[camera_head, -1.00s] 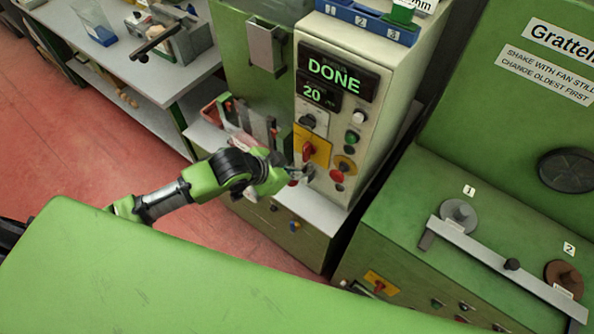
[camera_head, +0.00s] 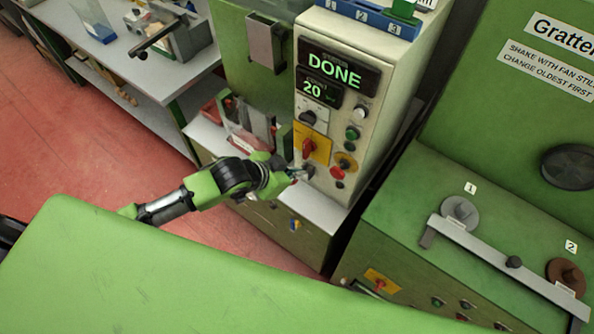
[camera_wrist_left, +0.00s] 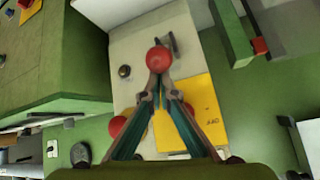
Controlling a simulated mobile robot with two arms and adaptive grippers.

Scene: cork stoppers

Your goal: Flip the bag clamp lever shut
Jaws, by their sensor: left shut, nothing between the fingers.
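A red ball knob (camera_wrist_left: 159,59) sits on a short grey lever (camera_wrist_left: 172,42) on the pale control cabinet (camera_head: 322,135), at the top of the left wrist view. I take this to be the bag clamp lever. My left gripper (camera_wrist_left: 157,76) is shut and empty, its tips just below the ball in that view; I cannot tell whether they touch it. In the head view my left gripper (camera_head: 301,174) is at the cabinet's lower front, and the red ball is hidden there. My right gripper is not in view.
A yellow switch plate (camera_head: 322,142) with a red rotary switch (camera_head: 309,148) is above the gripper. A red button (camera_head: 337,172) is close to its right. A display (camera_head: 335,70) reads DONE. A grey ledge (camera_head: 320,210) runs below, and a bench (camera_head: 165,75) stands left.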

